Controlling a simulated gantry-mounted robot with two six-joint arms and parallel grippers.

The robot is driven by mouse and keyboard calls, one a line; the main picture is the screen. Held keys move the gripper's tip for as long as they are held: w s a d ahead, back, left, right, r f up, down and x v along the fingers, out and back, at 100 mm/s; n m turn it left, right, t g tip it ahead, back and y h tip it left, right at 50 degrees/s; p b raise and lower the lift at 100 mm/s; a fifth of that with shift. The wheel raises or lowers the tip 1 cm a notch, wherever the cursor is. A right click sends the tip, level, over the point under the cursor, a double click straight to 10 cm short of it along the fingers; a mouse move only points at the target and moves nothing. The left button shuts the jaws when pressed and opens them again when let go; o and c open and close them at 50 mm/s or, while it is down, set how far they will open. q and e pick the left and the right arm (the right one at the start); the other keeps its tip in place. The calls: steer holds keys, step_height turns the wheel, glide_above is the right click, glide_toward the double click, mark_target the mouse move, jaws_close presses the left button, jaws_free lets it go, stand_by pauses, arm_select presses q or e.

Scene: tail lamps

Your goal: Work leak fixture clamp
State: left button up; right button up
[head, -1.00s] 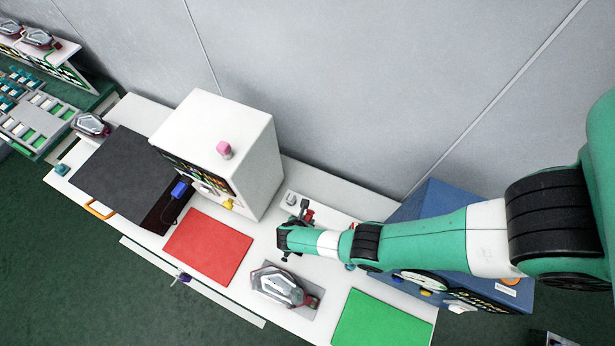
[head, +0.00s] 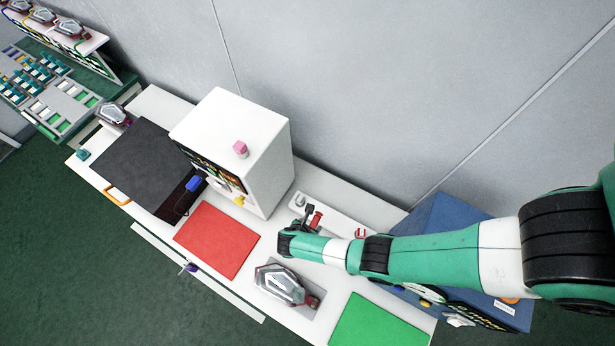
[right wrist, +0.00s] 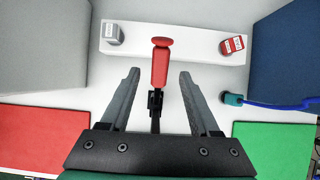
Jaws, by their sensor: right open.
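The clamp has a red handle (right wrist: 160,66) with a round knob and a dark metal part. In the right wrist view it stands in front of a white bar (right wrist: 190,41). My right gripper (right wrist: 159,76) is open, one dark finger on each side of the red handle, with gaps on both sides. I cannot tell how deep the handle sits between the fingers. In the head view the red handle (head: 315,220) shows just beyond my right wrist, and the fingers are mostly hidden. A tail lamp (head: 282,284) lies on a grey plate in front. My left gripper is out of view.
A white box (head: 240,150) with a pink button stands left of the clamp, and a blue box (head: 440,225) stands to the right. A red mat (head: 217,239) and a green mat (head: 380,322) lie on the bench. A blue cable (right wrist: 275,104) runs at right.

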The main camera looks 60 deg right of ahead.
arm_select(q)
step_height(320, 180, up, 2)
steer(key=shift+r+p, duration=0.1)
steer(key=shift+p, duration=0.6)
arm_select(e)
steer(key=v, duration=0.6)
steer(key=shift+a+r, duration=0.15)
steer(key=shift+r, duration=0.2)
